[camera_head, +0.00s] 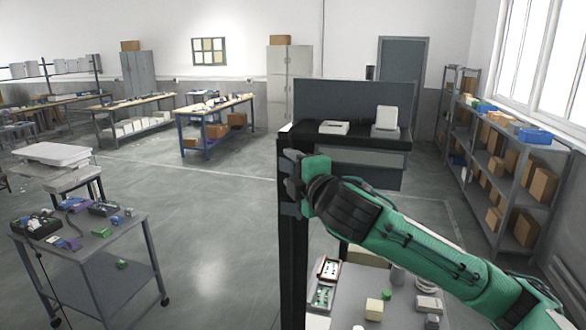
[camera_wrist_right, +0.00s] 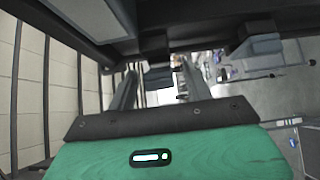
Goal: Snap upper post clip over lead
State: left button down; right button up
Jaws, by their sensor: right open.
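A dark upright post (camera_head: 293,265) stands at the left end of a black desk-like unit. My right gripper (camera_head: 291,182) is at the upper part of this post, with its green wrist just to the right of it. In the right wrist view the two fingers (camera_wrist_right: 158,82) are apart, with a dark block under a dark bar (camera_wrist_right: 195,46) showing beyond and between them. A grey-blue clip-like block (camera_wrist_right: 262,46) sits on that bar to the right. I cannot tell which piece is the upper clip. The lead cannot be made out. My left gripper is not in view.
The black unit (camera_head: 358,142) carries a white box and a white device. Below it, a light worktop (camera_head: 350,312) holds small parts and a tray. A grey cart (camera_head: 118,235) with tools stands at left. Shelving (camera_head: 500,160) lines the right wall. Floor between cart and post is clear.

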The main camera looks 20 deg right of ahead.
jog(key=c, duration=1)
jog(key=shift+w+d+n+y, duration=0.1)
jog(key=shift+d+n+y, duration=0.15)
jog(key=shift+n+y, duration=0.35)
jog(key=shift+g+y, duration=0.3)
jog(key=shift+y, duration=0.3)
jog(key=o, duration=1)
